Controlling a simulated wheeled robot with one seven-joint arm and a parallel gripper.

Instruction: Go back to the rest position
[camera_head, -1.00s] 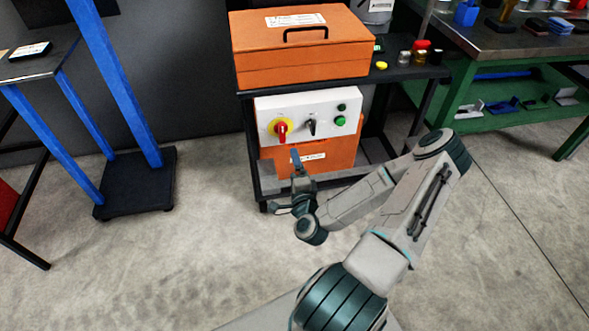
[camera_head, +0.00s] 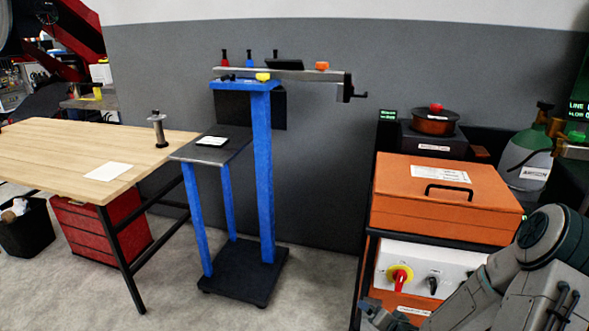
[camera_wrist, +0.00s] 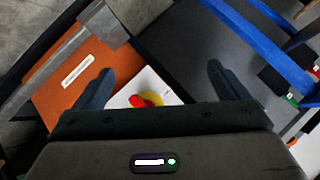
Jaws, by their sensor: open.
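My gripper (camera_wrist: 150,90) is open in the wrist view. Its two dark fingers stand wide apart with nothing between them. Beyond them show the white control panel (camera_wrist: 155,88) and its red knob (camera_wrist: 138,101), apart from the fingers. In the head view my gripper is at the bottom right, low in front of the panel (camera_head: 455,262). Its fingertips are hard to make out there. The panel's red and yellow switch (camera_head: 400,277) and black knob (camera_head: 433,285) show just above it. My arm covers the panel's right part.
An orange case (camera_head: 445,200) sits on the black cart above the panel. A blue stand (camera_head: 262,170) with a clamp bar on top is at the centre. A wooden table (camera_head: 60,160) with a red drawer unit (camera_head: 75,230) is at left. The floor between stand and cart is clear.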

